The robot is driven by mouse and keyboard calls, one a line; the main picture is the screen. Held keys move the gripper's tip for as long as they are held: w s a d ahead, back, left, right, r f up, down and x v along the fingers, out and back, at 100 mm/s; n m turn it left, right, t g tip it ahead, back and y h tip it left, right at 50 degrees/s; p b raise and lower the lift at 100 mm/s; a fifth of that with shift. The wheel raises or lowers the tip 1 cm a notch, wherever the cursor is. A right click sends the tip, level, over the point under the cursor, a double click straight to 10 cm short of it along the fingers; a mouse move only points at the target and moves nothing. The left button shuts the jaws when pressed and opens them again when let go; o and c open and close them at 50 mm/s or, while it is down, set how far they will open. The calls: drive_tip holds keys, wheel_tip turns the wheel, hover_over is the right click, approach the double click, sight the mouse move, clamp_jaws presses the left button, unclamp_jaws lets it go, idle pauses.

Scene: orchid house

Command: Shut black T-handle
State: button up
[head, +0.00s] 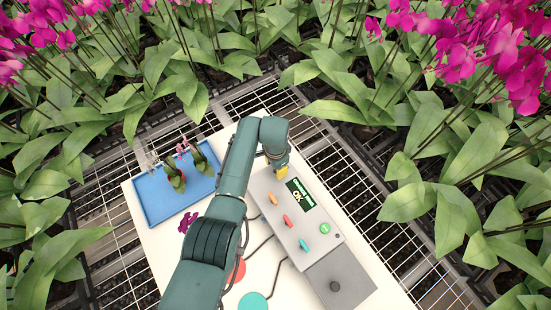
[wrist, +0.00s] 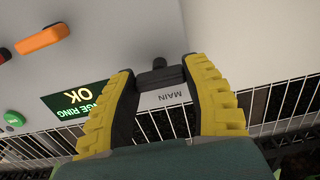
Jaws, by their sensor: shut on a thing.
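The black T-handle (wrist: 160,77) shows in the wrist view between the yellow fingers of my gripper (wrist: 159,82). Its crossbar fills the gap between the fingertips and a short stem runs from it to the grey control box. My gripper is shut on it. A label reading MAIN lies upside down beside the handle. In the head view my gripper (head: 282,169) is at the far end of the grey control box (head: 327,250), and it hides the T-handle there.
A blue tray (head: 150,208) with plants stands left on the white table. Orchids crowd around; wire-mesh benches border the table.

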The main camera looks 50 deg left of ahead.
drive_tip(key=shift+f+m, duration=0.15)
drive_tip(key=shift+m, duration=0.15)
drive_tip(key=o, duration=1.2)
drive_tip(key=shift+r, duration=0.2)
wheel_tip(320, 180, up, 12)
drive_tip(key=shift+f, duration=0.1)
